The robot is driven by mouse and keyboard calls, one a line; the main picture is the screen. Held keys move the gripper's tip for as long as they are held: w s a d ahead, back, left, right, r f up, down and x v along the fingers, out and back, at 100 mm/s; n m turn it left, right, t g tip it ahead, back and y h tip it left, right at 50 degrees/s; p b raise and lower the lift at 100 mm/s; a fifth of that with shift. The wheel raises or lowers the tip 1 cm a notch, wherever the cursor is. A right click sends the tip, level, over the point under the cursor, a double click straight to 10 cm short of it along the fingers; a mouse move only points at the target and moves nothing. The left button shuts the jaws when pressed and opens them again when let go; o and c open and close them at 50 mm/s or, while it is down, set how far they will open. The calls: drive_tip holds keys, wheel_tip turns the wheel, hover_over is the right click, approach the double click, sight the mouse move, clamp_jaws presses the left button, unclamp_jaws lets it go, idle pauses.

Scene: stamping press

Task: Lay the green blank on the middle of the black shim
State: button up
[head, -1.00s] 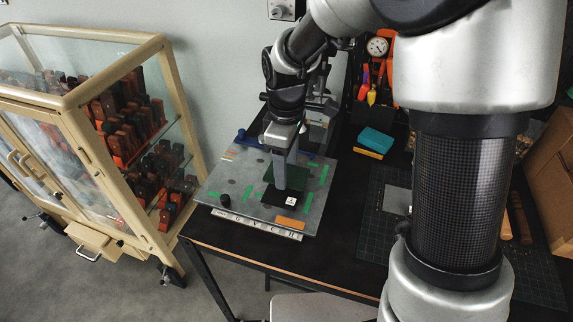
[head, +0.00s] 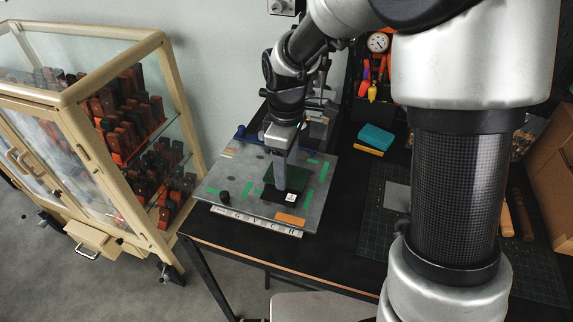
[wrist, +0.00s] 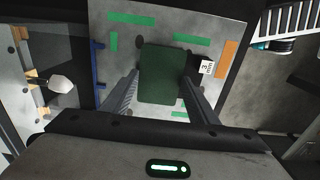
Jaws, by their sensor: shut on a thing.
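The green blank (wrist: 162,75) is a dark green rectangular plate between the two fingers of my gripper (wrist: 163,84) in the wrist view. My gripper is shut on it. The blank also shows in the head view (head: 298,177), partly behind the fingers (head: 280,172). The black shim (head: 270,196) lies on the grey plate, with a white label (head: 291,198). In the wrist view the label (wrist: 207,70) reads 3 mm and shows right of the blank. The blank covers much of the shim from above. I cannot tell whether they touch.
A glass cabinet (head: 120,100) stands left.

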drive_tip(key=shift+f, duration=0.5)
drive_tip(key=o, duration=1)
drive_tip(key=shift+c, duration=1.1)
drive_tip(key=shift+r, duration=0.15)
wheel_tip(320, 180, up, 7)
drive_tip(key=p, duration=0.5)
